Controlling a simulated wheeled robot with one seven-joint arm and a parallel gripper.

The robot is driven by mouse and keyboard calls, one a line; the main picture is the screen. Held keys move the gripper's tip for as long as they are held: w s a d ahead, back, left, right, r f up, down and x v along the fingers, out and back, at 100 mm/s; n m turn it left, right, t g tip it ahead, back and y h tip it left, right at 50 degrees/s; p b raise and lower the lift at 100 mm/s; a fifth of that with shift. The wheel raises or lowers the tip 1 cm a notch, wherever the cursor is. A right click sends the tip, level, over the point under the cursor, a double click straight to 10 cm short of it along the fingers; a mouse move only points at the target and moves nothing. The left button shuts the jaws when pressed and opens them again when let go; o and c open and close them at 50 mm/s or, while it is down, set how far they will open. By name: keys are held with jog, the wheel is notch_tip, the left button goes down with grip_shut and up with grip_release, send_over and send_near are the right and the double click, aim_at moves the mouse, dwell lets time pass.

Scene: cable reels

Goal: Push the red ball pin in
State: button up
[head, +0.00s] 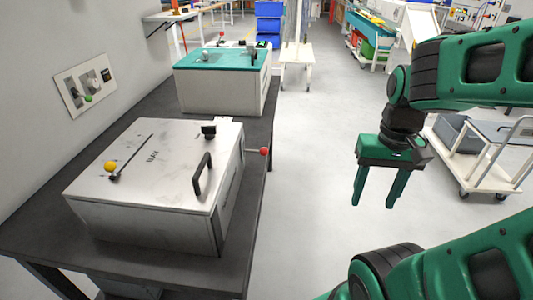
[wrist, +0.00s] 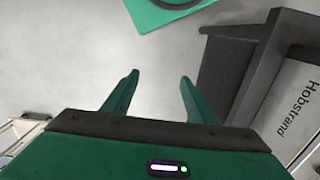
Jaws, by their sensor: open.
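The red ball pin (head: 264,152) sticks out of the right side of the near metal box (head: 150,175), its red ball on a short thin rod. My gripper (head: 375,203) hangs in free air to the right of the box, well apart from the pin, fingers pointing down. It is open and empty. The wrist view also shows the open gripper (wrist: 158,77) above bare floor. In that view a pale side marked "Hobstrand" (wrist: 297,105) shows at the right edge; the red ball is not visible there.
The box stands on a dark table (head: 262,185) and has a black handle (head: 203,175), a yellow knob (head: 110,166) and a black knob (head: 209,130) on top. A teal-topped box (head: 222,68) stands behind. A cart (head: 480,160) is at right. Floor between is clear.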

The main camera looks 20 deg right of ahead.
jog(key=c, duration=0.3)
jog(key=shift+w+r+t, duration=0.3)
jog(key=shift+w+r, duration=0.75)
jog(key=shift+w, duration=0.05)
grip_shut()
jog(key=w+a+r+n+t+y, duration=0.15)
jog(key=w+a+r, duration=0.25)
jog(key=w, duration=0.9)
jog(key=w+a+r+n+t, duration=0.2)
jog(key=w+a+r+n, duration=0.15)
jog(key=w, duration=1.05)
send_over(261, 151)
jog(key=s+d, duration=0.1)
jog(key=d, duration=0.3)
notch_tip(261, 151, down, 11)
jog(key=shift+w+a+f+m, duration=0.1)
jog(key=shift+a+f+m, duration=0.3)
jog(key=shift+a+f, duration=0.2)
jog(key=shift+w+d, duration=0.1)
